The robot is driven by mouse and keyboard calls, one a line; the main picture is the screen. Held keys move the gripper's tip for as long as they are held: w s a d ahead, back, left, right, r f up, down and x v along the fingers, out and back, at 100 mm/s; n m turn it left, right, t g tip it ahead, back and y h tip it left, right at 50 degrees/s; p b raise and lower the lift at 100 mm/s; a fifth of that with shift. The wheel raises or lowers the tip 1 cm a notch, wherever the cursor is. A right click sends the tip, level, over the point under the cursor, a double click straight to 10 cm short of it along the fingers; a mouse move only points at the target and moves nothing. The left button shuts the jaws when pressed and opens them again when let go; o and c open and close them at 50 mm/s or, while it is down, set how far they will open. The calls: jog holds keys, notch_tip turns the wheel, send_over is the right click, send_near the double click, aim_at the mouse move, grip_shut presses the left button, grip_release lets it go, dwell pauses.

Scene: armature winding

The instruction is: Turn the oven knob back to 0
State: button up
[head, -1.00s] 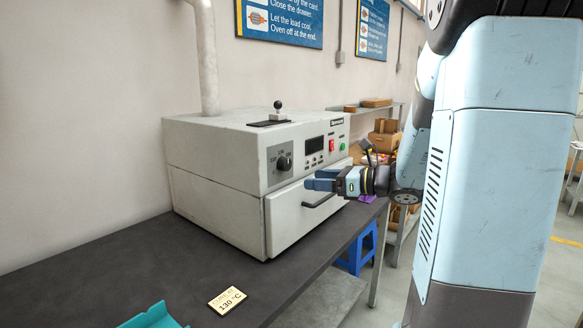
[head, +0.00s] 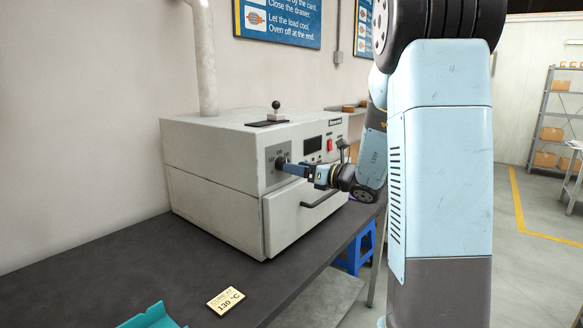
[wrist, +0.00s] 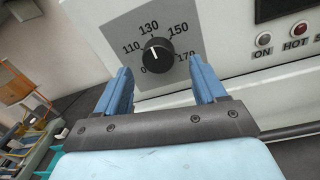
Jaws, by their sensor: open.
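The oven (head: 215,160) is a pale grey box on the dark bench, with its drawer shut. Its black knob (wrist: 158,55) sits on a grey dial plate (wrist: 118,38) with marks 0, 110, 130, 150 and 170. The knob's white line points up, slightly left, near the 130 mark. My gripper (wrist: 163,84) is open, with a blue finger on either side of and below the knob in the wrist view, apart from it.
The drawer handle (head: 318,199) sticks out below my gripper. Indicator lamps (wrist: 300,29) are right of the dial. A card reading 130 °C (head: 226,300) and a teal tray (head: 152,317) lie on the bench (head: 120,262). A blue stool (head: 357,250) stands beyond the bench edge.

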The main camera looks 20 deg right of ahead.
jog(key=shift+x, duration=1.75)
jog(key=shift+c, duration=0.2)
jog(key=c, duration=0.9)
jog(key=shift+d, duration=0.25)
jog(key=shift+c, duration=0.6)
jog(key=shift+a, duration=0.15)
